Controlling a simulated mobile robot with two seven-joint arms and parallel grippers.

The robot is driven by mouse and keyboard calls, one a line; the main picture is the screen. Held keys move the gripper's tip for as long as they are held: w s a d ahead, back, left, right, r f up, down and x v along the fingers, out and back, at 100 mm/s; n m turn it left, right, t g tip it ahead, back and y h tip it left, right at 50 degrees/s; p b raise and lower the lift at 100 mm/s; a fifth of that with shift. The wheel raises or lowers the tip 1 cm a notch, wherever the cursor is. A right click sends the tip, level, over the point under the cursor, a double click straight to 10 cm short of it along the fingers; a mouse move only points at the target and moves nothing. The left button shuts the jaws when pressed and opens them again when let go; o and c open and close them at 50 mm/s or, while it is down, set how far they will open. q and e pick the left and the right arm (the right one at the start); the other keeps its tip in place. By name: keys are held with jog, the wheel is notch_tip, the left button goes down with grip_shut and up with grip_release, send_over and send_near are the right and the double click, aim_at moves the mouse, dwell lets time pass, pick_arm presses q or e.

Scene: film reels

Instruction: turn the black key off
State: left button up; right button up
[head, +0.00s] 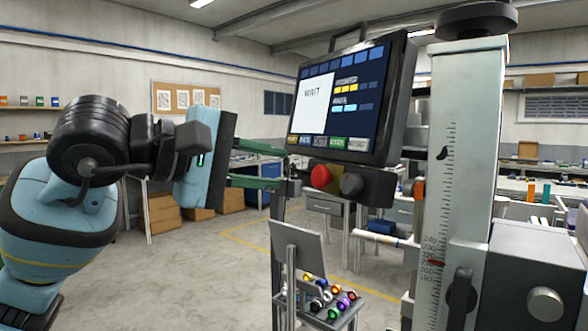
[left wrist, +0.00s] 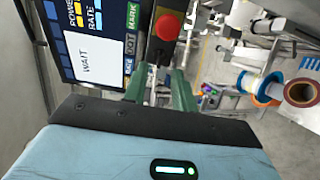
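The black key (head: 351,184) is a dark round knob on the front of a dark box under the monitor, just right of a red button (head: 321,176). In the left wrist view the red button (left wrist: 167,27) shows beyond the fingertips, and I cannot make out the key. My left gripper (head: 288,170) has green fingers, one above the other in the head view. They are apart with nothing between them, pointing right at the box, left of the red button. Contact with the box cannot be told. My right gripper is not in view.
The monitor (head: 340,98) reads WAIT and stands just above the fingers. A grey column with a scale (head: 455,150) rises right of the box. Below is a small tray of coloured knobs (head: 330,300). Open floor lies at the left.

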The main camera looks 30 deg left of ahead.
aim_at(299, 171)
pick_arm(q)
jog(key=shift+x, duration=2.5)
grip_shut()
